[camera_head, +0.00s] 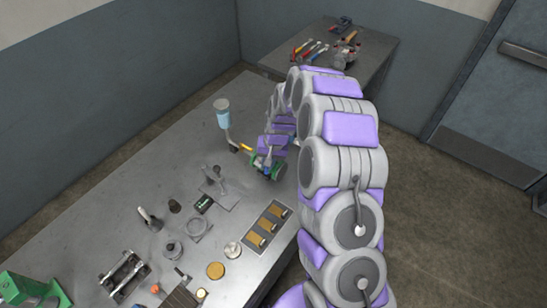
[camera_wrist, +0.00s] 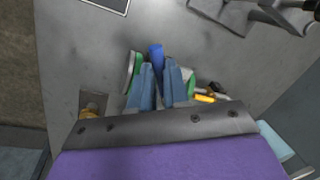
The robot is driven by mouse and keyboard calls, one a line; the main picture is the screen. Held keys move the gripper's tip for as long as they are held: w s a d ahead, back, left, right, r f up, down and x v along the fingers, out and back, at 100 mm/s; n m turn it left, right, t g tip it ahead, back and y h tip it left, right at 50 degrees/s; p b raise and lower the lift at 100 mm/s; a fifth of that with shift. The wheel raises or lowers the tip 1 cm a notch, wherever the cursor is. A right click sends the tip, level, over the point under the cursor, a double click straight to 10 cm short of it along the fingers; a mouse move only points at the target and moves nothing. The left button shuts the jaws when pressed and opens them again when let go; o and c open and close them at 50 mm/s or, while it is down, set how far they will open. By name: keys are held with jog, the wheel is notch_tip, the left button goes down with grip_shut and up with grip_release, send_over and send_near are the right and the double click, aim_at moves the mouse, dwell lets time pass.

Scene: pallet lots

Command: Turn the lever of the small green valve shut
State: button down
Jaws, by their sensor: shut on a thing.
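The small green valve (camera_head: 277,174) stands on the metal workbench near its far right part, partly hidden by my arm. In the wrist view its green body (camera_wrist: 133,72) shows on both sides of my fingers. Its blue lever (camera_wrist: 156,55) sticks up between the fingertips. My gripper (camera_wrist: 160,78) is shut on the lever, with one grey-blue finger on each side. In the head view my gripper (camera_head: 266,162) reaches down to the valve from behind my arm. The lower part of the lever is hidden by the fingers.
A light-blue-topped cup-like vessel (camera_head: 223,118) and a yellow part (camera_head: 246,148) are close left of the valve. A tray with brass pieces (camera_head: 267,228) and several small metal parts lie nearer. A second table (camera_head: 375,68) with tools stands behind.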

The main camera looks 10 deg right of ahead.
jog(key=shift+w+a+m+t+h+p, duration=0.1)
jog(key=shift+w+a+m+t+p, duration=0.15)
jog(key=shift+a+m+p, duration=0.65)
jog(key=shift+w+a+m+t+h+p, duration=0.15)
jog(key=shift+w+a+m+p, duration=0.3)
jog(key=shift+m, duration=0.8)
jog(key=shift+w+a+m+t+h+p, duration=0.1)
jog(key=shift+w+a+m+t+p, duration=0.1)
jog(key=shift+a+m+p, duration=0.6)
jog(key=shift+d+m, duration=0.15)
jog(key=shift+m, duration=0.2)
jog(key=c, duration=1.1)
grip_release()
notch_tip(320, 180, up, 17)
jog(key=s+d, duration=0.2)
jog(key=shift+s+d+b, duration=0.15)
jog(key=shift+b, duration=0.15)
